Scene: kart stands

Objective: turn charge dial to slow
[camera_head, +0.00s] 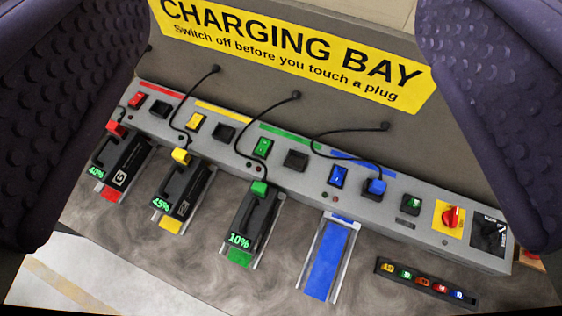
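A black dial (489,235) sits at the right end of the grey charging console (420,228), with small white lettering around it. The lettering is too small to read surely, so I cannot tell where the dial points. My gripper (287,245) is wide open, with one dark purple padded finger at each side of the view. Nothing is between the fingers. The right finger's lower edge is close to the dial in the picture, and the dial still shows.
A red knob on a yellow plate (450,218) is just left of the dial. Several batteries stand in front of the console, including a green-marked one (258,220); the blue bay (327,262) is empty. Cables arch behind. A small black strip (425,283) lies in front.

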